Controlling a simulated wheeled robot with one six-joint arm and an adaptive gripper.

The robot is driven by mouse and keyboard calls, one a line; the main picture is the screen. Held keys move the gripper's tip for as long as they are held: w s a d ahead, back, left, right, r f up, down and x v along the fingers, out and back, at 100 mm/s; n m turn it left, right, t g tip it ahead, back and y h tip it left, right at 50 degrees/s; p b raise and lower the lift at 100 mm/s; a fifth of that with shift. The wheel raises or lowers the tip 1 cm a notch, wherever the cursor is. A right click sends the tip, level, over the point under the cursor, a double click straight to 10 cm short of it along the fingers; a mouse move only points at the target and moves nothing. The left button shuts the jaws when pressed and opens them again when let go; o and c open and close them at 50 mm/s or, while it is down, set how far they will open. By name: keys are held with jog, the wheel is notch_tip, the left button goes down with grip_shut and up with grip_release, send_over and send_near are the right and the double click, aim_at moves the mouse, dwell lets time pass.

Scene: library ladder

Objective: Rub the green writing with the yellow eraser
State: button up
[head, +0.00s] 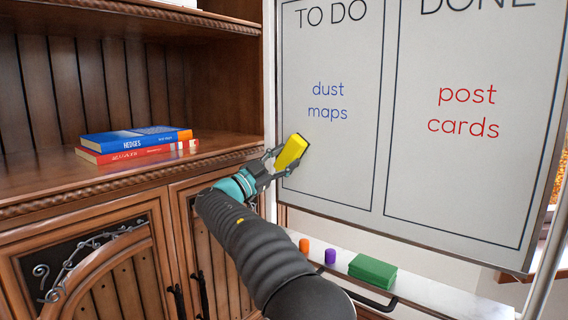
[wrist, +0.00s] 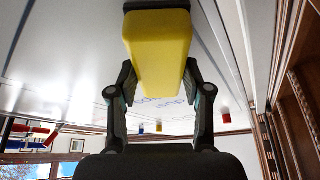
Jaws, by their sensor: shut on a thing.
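The yellow eraser (head: 291,151) is held in my gripper (head: 284,160) at the left edge of the whiteboard (head: 348,170), below and left of the blue words "dust maps" (head: 328,101). I cannot tell whether its dark pad touches the board. In the wrist view the eraser (wrist: 157,45) sits between the two fingers of my gripper (wrist: 158,76) and hides part of the board. Red words "post cards" (head: 464,112) stand under DONE. No green writing shows in either view; blue writing (wrist: 160,104) shows partly behind the eraser.
A ledge (head: 330,288) below the board carries an orange cylinder (head: 304,245), a purple cylinder (head: 330,256) and a green block (head: 372,271). A wooden bookcase (head: 110,230) stands at left with a blue book (head: 125,139) on a red book (head: 140,152).

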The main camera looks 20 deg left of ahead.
jog(key=shift+s+d+r+b, duration=0.1)
jog(key=shift+s+d+b, duration=0.1)
jog(key=shift+d+b, duration=0.4)
jog(key=shift+s+d+b, duration=0.2)
jog(key=shift+d+b, duration=0.35)
jog(key=shift+d, duration=0.05)
jog(key=shift+s+d+r, duration=0.15)
jog(key=shift+s+d, duration=0.1)
jog(key=shift+d, duration=0.3)
jog(key=shift+s+d, duration=0.3)
jog(key=shift+d, duration=0.3)
jog(key=shift+s+d, duration=0.35)
jog(key=shift+d, duration=0.3)
jog(key=shift+s+d, duration=0.3)
jog(key=shift+d, duration=0.3)
jog(key=shift+s+d, duration=0.7)
jog(key=shift+d, duration=1.1)
jog(key=shift+s+d, duration=0.65)
jog(key=shift+d, duration=1.1)
jog(key=shift+s+d, duration=0.7)
jog(key=shift+d, duration=1.1)
jog(key=shift+a, duration=0.1)
